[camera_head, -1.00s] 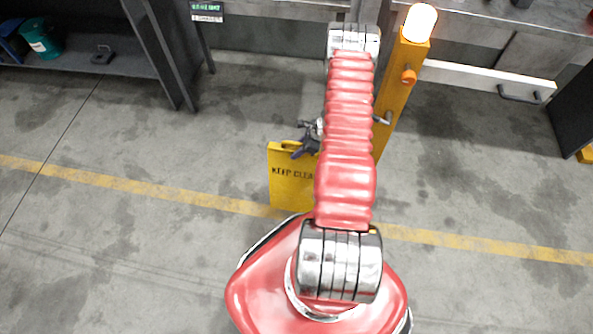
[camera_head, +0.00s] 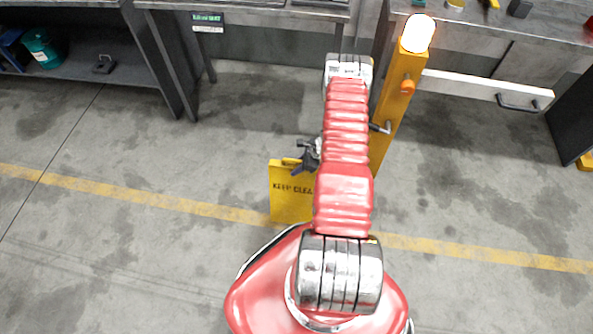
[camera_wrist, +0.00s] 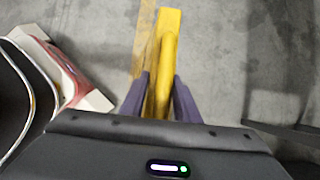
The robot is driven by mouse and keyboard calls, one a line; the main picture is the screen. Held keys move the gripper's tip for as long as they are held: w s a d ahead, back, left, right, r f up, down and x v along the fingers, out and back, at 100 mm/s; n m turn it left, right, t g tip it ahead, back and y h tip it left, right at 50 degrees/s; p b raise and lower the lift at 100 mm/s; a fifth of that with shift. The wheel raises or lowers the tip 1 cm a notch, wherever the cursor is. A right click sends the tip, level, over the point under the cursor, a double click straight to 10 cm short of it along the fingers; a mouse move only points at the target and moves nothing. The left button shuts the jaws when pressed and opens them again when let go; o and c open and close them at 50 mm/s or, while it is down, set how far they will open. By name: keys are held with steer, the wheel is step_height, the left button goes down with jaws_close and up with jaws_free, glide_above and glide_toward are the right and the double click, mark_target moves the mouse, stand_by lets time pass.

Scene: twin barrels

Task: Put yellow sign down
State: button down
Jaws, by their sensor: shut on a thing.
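The yellow sign (camera_head: 289,200) with "KEEP CLEA…" lettering stands upright in front of my base in the head view, its right part hidden behind my red arm. My gripper (camera_head: 308,160) is at the sign's top edge, partly hidden by the arm. In the wrist view the sign (camera_wrist: 168,48) is seen from above as a narrow yellow shape. My gripper's two purple fingers (camera_wrist: 159,98) are shut on it, one on each side. Whether the sign's bottom touches the floor cannot be told.
A yellow post (camera_head: 395,105) with a lit lamp stands just right of my arm. A white barrier bar (camera_head: 480,88) extends right from it. Workbenches (camera_head: 250,8) line the back. Grey floor (camera_head: 100,240) at left is clear, crossed by a yellow line (camera_head: 130,202).

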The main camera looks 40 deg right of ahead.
steer(key=shift+f, duration=1.3)
steer(key=c, duration=1.4)
jaws_free()
steer(key=shift+f, duration=0.1)
steer(key=shift+o, duration=0.2)
steer(key=shift+v, duration=3.85)
